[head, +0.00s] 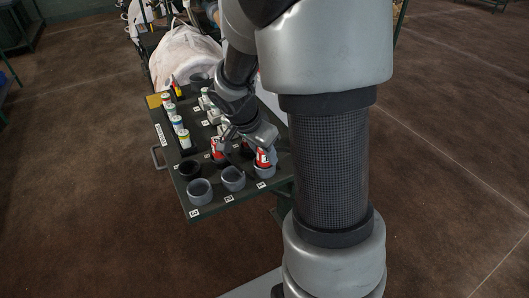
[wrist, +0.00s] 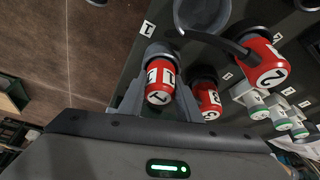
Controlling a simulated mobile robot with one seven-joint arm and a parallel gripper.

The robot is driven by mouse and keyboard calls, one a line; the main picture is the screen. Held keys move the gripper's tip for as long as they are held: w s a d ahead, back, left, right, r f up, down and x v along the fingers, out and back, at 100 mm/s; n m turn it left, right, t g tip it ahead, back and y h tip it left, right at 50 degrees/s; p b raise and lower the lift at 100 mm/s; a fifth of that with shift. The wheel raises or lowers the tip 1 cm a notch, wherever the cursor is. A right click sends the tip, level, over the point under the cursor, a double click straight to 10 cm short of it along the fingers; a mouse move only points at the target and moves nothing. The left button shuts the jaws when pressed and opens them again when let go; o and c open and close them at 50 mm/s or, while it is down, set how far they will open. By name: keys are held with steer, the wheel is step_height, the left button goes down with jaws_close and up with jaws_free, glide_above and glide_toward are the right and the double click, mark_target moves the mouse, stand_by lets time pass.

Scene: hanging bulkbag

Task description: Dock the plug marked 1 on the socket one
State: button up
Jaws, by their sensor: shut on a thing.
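The red plug marked 1 (wrist: 160,82) is between the two fingers of my gripper (wrist: 159,101) in the wrist view, and the jaws are shut on it. In the head view this red plug (head: 262,158) stands upright at the front right grey socket (head: 265,171), beside label 1. Its lower end is at the socket's mouth; I cannot tell how deep it sits. My gripper (head: 250,150) reaches it from behind and partly hides it.
A red plug marked 2 (wrist: 270,68) and another red plug (wrist: 208,100) stand close by. Two empty grey cups (head: 200,191) (head: 232,179) are left of socket one.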

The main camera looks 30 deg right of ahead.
steer(key=o, duration=0.8)
steer(key=shift+o, duration=0.2)
steer(key=p+v, duration=0.4)
steer(key=v, duration=0.7)
steer(key=shift+p, duration=0.35)
steer(key=shift+s+a+r, duration=0.1)
steer(key=s+a+r+n+t+y+p, duration=0.2)
steer(key=s+a+r+n+p, duration=0.2)
steer(key=r, duration=0.6)
steer(key=s+a+r+n+t+y+p, duration=0.2)
steer(key=s+a+r+n+p, duration=0.2)
steer(key=s+r+n, duration=0.5)
steer(key=shift+s+a+r+n, duration=0.35)
steer(key=shift+s+r, duration=0.2)
steer(key=shift+s, duration=0.45)
